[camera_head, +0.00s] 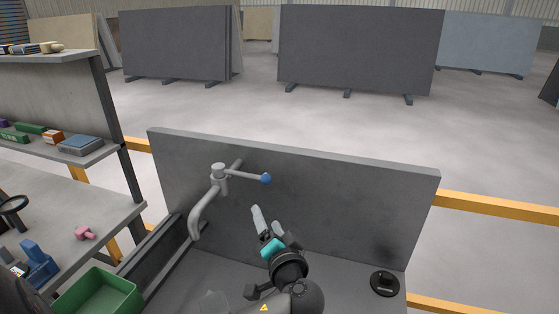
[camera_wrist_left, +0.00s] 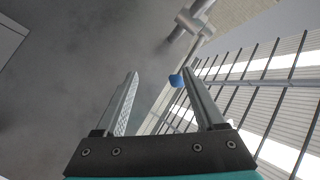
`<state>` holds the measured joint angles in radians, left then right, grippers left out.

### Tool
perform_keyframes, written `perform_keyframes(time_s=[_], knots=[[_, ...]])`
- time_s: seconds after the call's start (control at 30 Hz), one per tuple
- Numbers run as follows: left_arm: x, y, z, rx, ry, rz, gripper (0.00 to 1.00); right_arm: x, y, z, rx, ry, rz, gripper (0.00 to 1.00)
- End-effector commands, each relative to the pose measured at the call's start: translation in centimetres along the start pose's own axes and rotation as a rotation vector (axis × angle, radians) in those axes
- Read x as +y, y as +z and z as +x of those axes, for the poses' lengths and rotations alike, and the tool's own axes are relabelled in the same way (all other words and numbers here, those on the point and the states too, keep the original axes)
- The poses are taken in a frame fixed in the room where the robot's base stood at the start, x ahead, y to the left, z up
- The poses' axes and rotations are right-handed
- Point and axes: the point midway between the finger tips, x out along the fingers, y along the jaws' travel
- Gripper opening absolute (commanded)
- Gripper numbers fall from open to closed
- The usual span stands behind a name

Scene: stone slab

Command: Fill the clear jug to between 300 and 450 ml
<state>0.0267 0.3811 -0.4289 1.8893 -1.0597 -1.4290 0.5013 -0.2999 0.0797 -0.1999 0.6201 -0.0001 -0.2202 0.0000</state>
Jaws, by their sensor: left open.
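A grey tap (camera_head: 219,180) with a curved spout stands in front of the stone splashback. Its lever points right and ends in a blue knob (camera_head: 265,178). My left gripper (camera_head: 257,212) is open and empty just below the knob in the head view. In the left wrist view the blue knob (camera_wrist_left: 176,80) shows beside the tip of the right-hand finger, apparently beyond the open jaws (camera_wrist_left: 160,74); contact cannot be told. A pale see-through shape (camera_head: 213,301) at the bottom edge, left of my arm, may be the clear jug; its water level cannot be read. My right gripper is out of view.
The upright stone splashback (camera_head: 330,195) closes off the back. A black round item (camera_head: 384,283) lies at the right of the slab.

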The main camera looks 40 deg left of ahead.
Motion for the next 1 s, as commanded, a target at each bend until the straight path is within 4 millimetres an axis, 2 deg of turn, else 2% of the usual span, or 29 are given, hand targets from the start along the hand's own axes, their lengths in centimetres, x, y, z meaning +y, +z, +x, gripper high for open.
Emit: perform_keyframes(time_s=[0.03, 0.13, 0.37, 0.47, 0.8, 1.0], knots=[[-1.0, -1.1, -0.5, 0.019, -0.023, 0.023, 0.71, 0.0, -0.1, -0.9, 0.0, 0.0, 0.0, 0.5], [-2.1, -2.4, -1.1, 0.049, -0.067, 0.063, 0.71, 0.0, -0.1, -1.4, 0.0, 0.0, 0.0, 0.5], [-2.9, -3.3, -1.0, 0.072, -0.103, 0.096, 0.71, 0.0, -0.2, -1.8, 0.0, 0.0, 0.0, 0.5], [-3.0, -3.4, 0.2, 0.073, -0.104, 0.098, 0.71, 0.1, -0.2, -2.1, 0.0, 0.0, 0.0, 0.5], [-3.7, -3.9, 6.7, 0.07, -0.104, 0.095, 0.71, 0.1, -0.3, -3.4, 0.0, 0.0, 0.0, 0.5], [-4.0, -4.1, 10.0, 0.071, -0.103, 0.095, 0.71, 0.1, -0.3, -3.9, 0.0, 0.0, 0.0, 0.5]])
